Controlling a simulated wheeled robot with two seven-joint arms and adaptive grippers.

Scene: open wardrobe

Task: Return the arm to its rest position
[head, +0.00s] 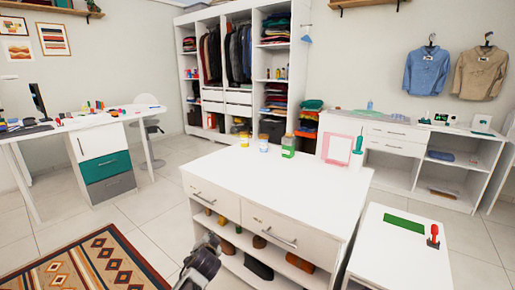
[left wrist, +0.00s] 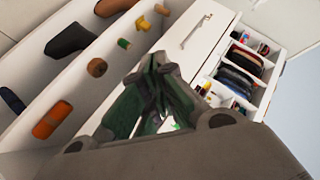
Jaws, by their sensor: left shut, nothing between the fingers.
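My left gripper (head: 210,240) shows at the bottom of the head view, in front of the left end of the white drawer island (head: 275,185). In the left wrist view its fingers (left wrist: 158,62) are closed together with nothing between them. The island's drawers and shelves lie beyond the fingers in that view. Most of my left arm is outside the head view. My right gripper is not in view.
Bottles, including a green one (head: 288,146), and a pink frame (head: 339,147) stand on the island. An open wardrobe (head: 245,65) is behind. A desk (head: 95,123) is left, a small white table (head: 390,262) right. A patterned rug (head: 85,265) lies front left.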

